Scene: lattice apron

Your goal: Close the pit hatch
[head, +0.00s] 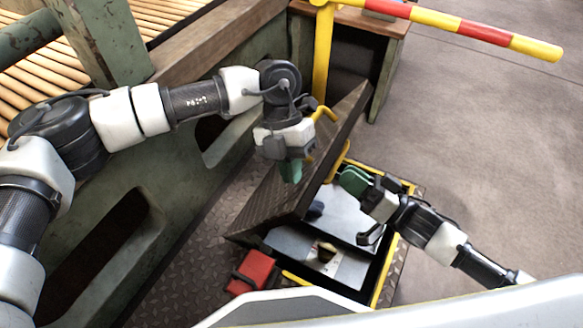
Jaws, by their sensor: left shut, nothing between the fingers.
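The pit hatch lid (262,208), a dark patterned plate, stands steeply tilted along the left side of the open pit. The pit's yellow rim (386,272) surrounds a pale interior with a few small dark items in it. My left gripper (291,172), with green fingertips, is shut and empty in front of the lid. A yellow handle-like piece (324,112) shows just behind it. My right gripper (354,181) is over the pit's far part, close to the lid's right side. Its green fingers overlap in this view, so their opening is unclear. My arms hide parts of the lid and rim.
A red box (253,271) with a dark strap lies on the tread-plate floor by the pit's near left corner. A green conveyor frame (125,228) runs along the left. A yellow post with a red-yellow barrier arm (465,30) stands behind. Open floor lies right.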

